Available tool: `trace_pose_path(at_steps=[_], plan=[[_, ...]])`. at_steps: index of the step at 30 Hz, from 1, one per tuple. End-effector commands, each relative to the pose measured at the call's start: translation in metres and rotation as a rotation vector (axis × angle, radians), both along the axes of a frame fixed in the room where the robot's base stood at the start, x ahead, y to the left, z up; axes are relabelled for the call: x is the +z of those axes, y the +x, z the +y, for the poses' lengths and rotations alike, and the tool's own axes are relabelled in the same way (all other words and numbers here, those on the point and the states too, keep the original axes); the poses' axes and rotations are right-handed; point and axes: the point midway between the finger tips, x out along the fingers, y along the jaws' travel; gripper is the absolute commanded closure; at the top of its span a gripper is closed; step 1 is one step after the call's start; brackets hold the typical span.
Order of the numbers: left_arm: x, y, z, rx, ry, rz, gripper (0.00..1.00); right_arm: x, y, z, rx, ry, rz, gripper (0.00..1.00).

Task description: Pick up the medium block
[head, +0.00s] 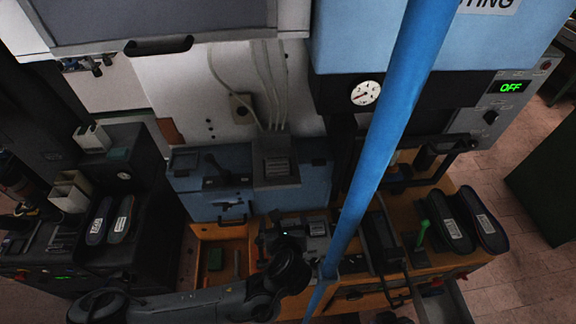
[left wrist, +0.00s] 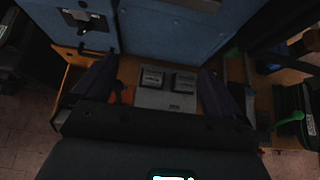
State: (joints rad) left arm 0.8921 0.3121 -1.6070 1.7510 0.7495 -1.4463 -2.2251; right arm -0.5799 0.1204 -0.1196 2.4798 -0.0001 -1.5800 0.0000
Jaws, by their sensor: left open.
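In the left wrist view, a light grey holder (left wrist: 165,99) lies on the orange bench between my left fingers. Two dark blocks with pale labels, a left one (left wrist: 152,77) and a right one (left wrist: 185,82), sit in it side by side. The labels are too small to read, so I cannot tell which block is the medium one. A block (head: 317,228) also shows there in the head view. My left gripper (left wrist: 158,88) is open and empty above the holder, one finger on each side. My wrist hides its fingers in the head view. My right gripper is not in view.
A blue cabinet (head: 205,205) stands behind the holder. A slanted blue pole (head: 385,130) crosses the head view. A green handle (head: 422,232) and dark insoles (head: 448,222) are at right.

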Motion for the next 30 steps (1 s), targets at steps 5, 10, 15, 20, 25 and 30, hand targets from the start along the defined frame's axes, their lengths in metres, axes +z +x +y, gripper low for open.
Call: trace_pose_path(at_steps=[5,10,15,20,25,30], plan=[[0.057,0.040,0.006,-0.010,0.037,-0.142,0.00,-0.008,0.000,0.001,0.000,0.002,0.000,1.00],[0.087,0.059,0.007,-0.007,0.036,-0.201,0.00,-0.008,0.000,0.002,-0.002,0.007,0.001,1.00],[0.086,0.078,0.007,-0.005,0.034,-0.208,0.00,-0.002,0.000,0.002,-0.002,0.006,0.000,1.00],[0.078,0.097,0.008,-0.004,0.035,-0.208,0.00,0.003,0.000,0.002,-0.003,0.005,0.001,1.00],[0.073,0.108,0.008,-0.006,0.034,-0.209,0.00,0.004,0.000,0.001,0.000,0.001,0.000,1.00],[0.070,0.115,0.008,-0.006,0.036,-0.207,0.00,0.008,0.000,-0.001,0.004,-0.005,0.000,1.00]])
